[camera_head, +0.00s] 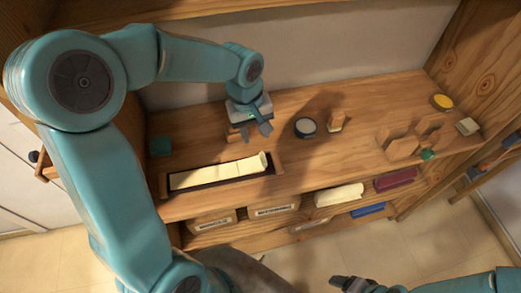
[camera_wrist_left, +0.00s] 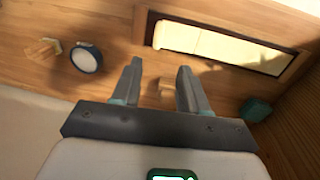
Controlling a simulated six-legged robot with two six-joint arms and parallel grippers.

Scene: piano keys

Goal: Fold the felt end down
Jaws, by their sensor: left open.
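A cream felt strip (camera_head: 215,174) lies along a dark shallow tray (camera_head: 180,184) on the wooden shelf. Its right end (camera_head: 263,160) looks raised or curled in the head view. The felt (camera_wrist_left: 215,45) also shows in the wrist view, beyond the fingertips. My left gripper (camera_head: 265,130) is open and empty, behind the tray's right part and apart from the felt. Its two fingers (camera_wrist_left: 160,68) are spread in the wrist view. My right gripper (camera_head: 355,284) is low at the bottom edge, far from the felt; its jaw state is unclear.
A round dark container with a pale top (camera_head: 305,127) and a small wooden piece (camera_head: 336,122) stand right of my left gripper. A teal block (camera_head: 161,146) is behind the tray's left end. Hexagonal wooden pieces (camera_head: 403,146) stand at right. The lower shelf holds boxes (camera_head: 273,210) and cloths.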

